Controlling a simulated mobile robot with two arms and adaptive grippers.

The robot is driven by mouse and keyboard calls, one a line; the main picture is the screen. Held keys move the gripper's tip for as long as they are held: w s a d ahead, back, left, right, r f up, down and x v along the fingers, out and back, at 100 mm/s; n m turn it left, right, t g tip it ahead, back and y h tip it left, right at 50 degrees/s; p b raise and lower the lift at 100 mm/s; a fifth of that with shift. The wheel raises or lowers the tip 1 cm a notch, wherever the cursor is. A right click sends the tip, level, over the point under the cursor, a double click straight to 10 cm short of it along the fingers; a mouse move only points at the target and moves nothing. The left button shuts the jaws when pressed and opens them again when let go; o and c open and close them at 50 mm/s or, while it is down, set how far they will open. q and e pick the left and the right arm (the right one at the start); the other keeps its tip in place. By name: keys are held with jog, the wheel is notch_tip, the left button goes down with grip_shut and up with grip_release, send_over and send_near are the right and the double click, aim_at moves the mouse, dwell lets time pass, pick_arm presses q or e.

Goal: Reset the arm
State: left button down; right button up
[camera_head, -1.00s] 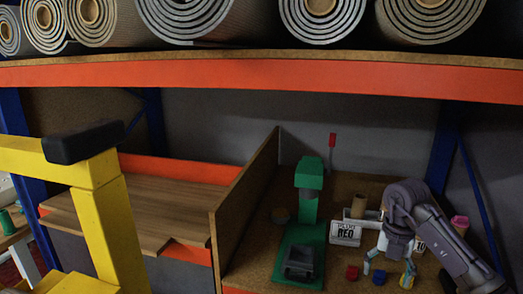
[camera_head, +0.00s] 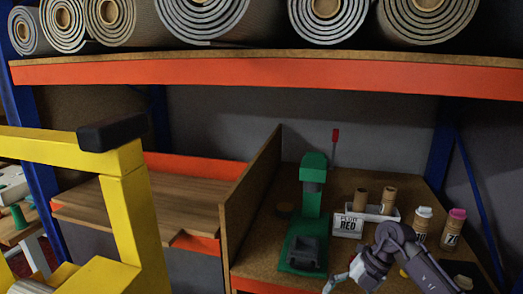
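My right arm, grey, comes in from the lower right over the brown work shelf (camera_head: 262,262). Its wrist is bent down to the left. My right gripper (camera_head: 331,284) is at the bottom edge of the picture, partly cut off, with pale tips just showing. It is to the right of the green machine's base and apart from it. Whether it is open or shut does not show. Nothing can be seen in it. My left gripper is not in view.
A green machine (camera_head: 312,200) carries a dark block (camera_head: 305,251). Right of it are a "RED" card (camera_head: 348,225), cardboard tubes (camera_head: 388,200) in a white holder, and white-lidded (camera_head: 422,222) and pink-lidded (camera_head: 453,228) jars. A yellow frame (camera_head: 138,215) stands at left; rolled rugs (camera_head: 205,15) lie above.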

jog(key=a+f+m+t+y, duration=0.2)
jog(key=a+f+m+y, duration=0.2)
jog(key=a+f+y, duration=0.45)
jog(key=s+d+f+m+t+h, duration=0.2)
jog(key=f+m+t, duration=0.1)
jog(key=f+m, duration=0.3)
jog(key=s+d+f+m+t+h, duration=0.2)
jog(key=f+m+t, duration=0.2)
jog(key=f, duration=0.4)
jog(key=s+d+f+m+t+h, duration=0.2)
jog(key=f+m+t+h, duration=0.1)
jog(key=f+m, duration=0.3)
jog(key=s+d+f+m+g+h, duration=0.1)
jog(key=s+d+f+m+h, duration=0.25)
jog(key=s+f, duration=0.55)
jog(key=s+f+m+g+h, duration=0.1)
jog(key=s+f+g, duration=0.2)
jog(key=s, duration=0.8)
jog(key=s+d+f+m+g+h, duration=0.1)
jog(key=s+f+m+g, duration=0.1)
jog(key=s+f, duration=0.4)
jog(key=s+d+f+m+g+h, duration=0.1)
jog(key=s+f+g, duration=0.3)
jog(key=s, duration=1.2)
jog(key=shift+d+f+m+h, duration=0.3)
jog(key=shift+f+m, duration=0.35)
jog(key=shift+f, duration=0.15)
